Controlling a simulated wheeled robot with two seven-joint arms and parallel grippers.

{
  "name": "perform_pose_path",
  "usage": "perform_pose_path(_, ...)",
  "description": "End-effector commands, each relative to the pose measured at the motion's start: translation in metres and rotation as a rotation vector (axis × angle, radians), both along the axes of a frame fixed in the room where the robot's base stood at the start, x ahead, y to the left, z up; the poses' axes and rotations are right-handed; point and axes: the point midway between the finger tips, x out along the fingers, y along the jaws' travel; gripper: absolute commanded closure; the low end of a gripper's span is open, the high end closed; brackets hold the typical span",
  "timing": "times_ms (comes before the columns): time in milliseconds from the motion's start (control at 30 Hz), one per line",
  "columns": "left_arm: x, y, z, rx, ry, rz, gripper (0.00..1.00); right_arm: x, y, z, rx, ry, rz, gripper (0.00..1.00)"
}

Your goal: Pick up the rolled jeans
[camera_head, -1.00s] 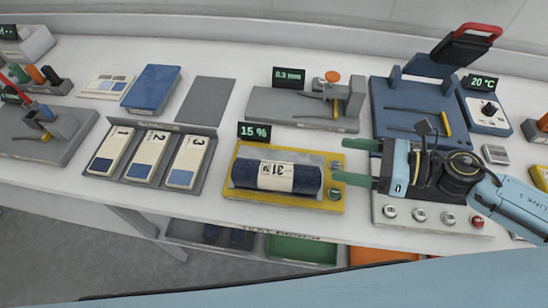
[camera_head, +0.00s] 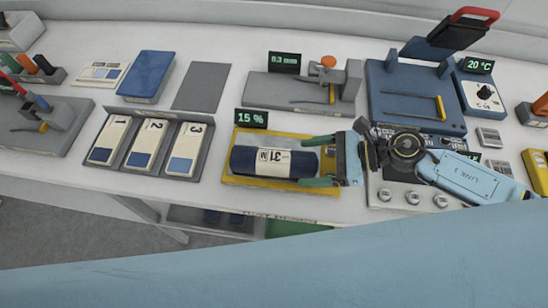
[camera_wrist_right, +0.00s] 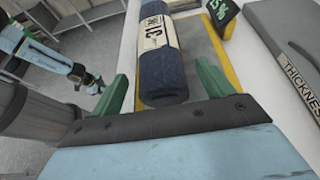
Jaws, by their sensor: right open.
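The rolled jeans (camera_head: 274,162) are a dark blue roll with a cream band marked "31". They lie lengthwise on a yellow-rimmed tray (camera_head: 236,180) under a "15 %" display. In the right wrist view the roll (camera_wrist_right: 160,72) points away from me, with its near end at the jaws. My right gripper (camera_head: 316,161) is open, with its green fingers at the right end of the roll, one on each side. In the wrist view its fingers (camera_wrist_right: 163,88) stand apart from the roll's sides. My left gripper is not in the head view.
Numbered cards 1 to 3 (camera_head: 147,145) sit in a grey holder to the left. A grey thickness gauge (camera_head: 300,92) stands behind the tray, a blue press (camera_head: 415,100) at the back right. A control panel with knobs is under my right arm.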

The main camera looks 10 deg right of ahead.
Motion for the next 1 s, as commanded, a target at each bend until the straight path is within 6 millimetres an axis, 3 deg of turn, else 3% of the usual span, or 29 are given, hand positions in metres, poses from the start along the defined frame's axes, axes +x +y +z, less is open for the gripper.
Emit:
perform_pose_path(233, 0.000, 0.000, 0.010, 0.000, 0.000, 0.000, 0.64, 0.008, 0.029, -0.013, 0.003, 0.001, 0.001, 0.20)
perform_pose_path(533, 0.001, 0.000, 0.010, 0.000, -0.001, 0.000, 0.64, 0.009, 0.033, -0.016, 0.001, 0.000, 0.000, 0.20)
perform_pose_path(1000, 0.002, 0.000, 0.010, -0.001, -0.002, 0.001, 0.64, 0.009, 0.033, -0.015, 0.004, -0.001, 0.000, 0.82)
